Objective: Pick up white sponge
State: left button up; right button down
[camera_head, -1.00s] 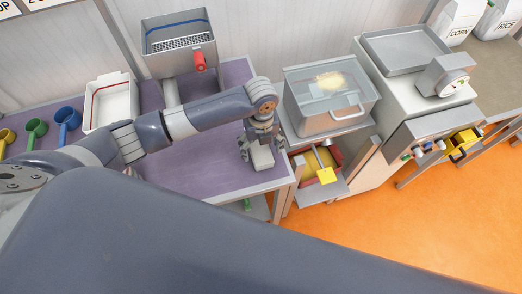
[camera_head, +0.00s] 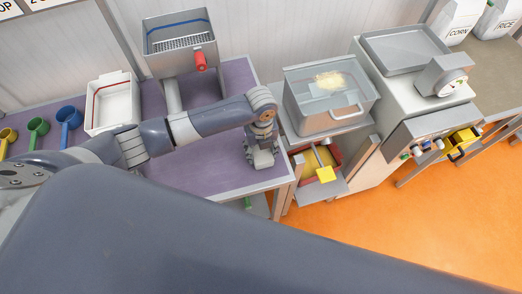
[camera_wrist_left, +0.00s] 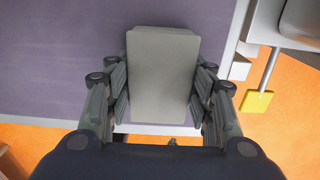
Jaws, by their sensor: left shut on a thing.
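The white sponge (camera_wrist_left: 162,75), a pale grey-white block, fills the middle of the left wrist view. It lies between the fingers of my left gripper (camera_wrist_left: 161,92), which are closed on its two long sides. In the head view the sponge (camera_head: 263,159) shows below my left gripper (camera_head: 262,145), near the front right corner of the purple table (camera_head: 205,172). I cannot tell whether the sponge touches the table. My right gripper is not in view.
A metal hopper (camera_head: 182,46) and a white bin (camera_head: 108,105) stand at the back left. Several coloured scoops (camera_head: 38,128) lie at far left.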

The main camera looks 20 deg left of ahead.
aim_at(264, 151)
pick_arm(q)
jog(key=shift+w+r+b, duration=0.1)
jog(key=shift+r+b, duration=0.3)
jog(key=shift+r, duration=0.4)
jog(key=shift+d+r+b, duration=0.5)
jog(key=shift+r+b, duration=0.1)
jog(key=shift+r, duration=0.25)
jog(key=d+r+b, duration=0.1)
jog(key=d+b, duration=0.4)
jog(key=d, duration=1)
jog(key=shift+w+r, duration=0.25)
jog(key=shift+r, duration=0.05)
jog(key=shift+o, duration=0.6)
